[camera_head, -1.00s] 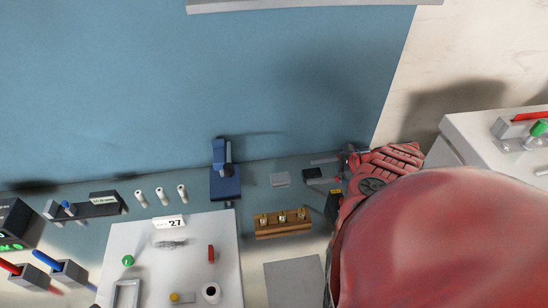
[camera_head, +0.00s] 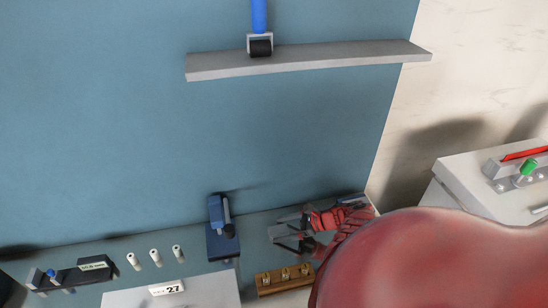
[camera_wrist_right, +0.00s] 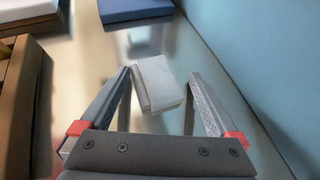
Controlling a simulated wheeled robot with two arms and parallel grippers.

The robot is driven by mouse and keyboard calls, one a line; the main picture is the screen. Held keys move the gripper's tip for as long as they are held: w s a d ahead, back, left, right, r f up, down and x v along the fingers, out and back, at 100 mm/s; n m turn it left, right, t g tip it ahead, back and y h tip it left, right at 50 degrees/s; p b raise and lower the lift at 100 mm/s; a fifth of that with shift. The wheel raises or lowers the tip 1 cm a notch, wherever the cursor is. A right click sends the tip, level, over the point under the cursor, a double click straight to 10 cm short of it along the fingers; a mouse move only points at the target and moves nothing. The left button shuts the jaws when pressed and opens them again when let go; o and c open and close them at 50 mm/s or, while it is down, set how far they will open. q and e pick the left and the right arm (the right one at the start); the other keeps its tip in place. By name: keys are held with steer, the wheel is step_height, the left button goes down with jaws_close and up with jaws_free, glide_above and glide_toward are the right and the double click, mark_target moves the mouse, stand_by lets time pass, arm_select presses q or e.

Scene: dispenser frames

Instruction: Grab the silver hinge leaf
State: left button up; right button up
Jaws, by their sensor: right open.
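The silver hinge leaf (camera_wrist_right: 158,82) shows in the right wrist view as a small pale grey, flat, block-like piece lying on the shiny bench top. My right gripper (camera_wrist_right: 160,73) is open, with one finger on each side of the leaf; a gap shows between the leaf and the right finger, and I cannot tell whether the left finger touches it. In the head view my right gripper (camera_head: 284,229) is low over the bench, right of the blue stand, and I cannot make out the leaf clearly there. My left gripper is not in view.
A blue stand (camera_head: 222,242) is left of my right gripper. A wooden block with brass pieces (camera_head: 284,281) lies just in front. A blue wall (camera_head: 130,120) rises behind, with a grey shelf (camera_head: 310,62) and blue-handled roller (camera_head: 260,46). A white cabinet (camera_head: 470,172) stands right.

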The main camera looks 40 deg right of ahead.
steer(key=shift+s+r, duration=0.2)
steer(key=shift+s, duration=0.1)
steer(key=c, duration=0.5)
steer(key=shift+w+f, duration=0.15)
steer(key=c, duration=0.7)
jaws_close()
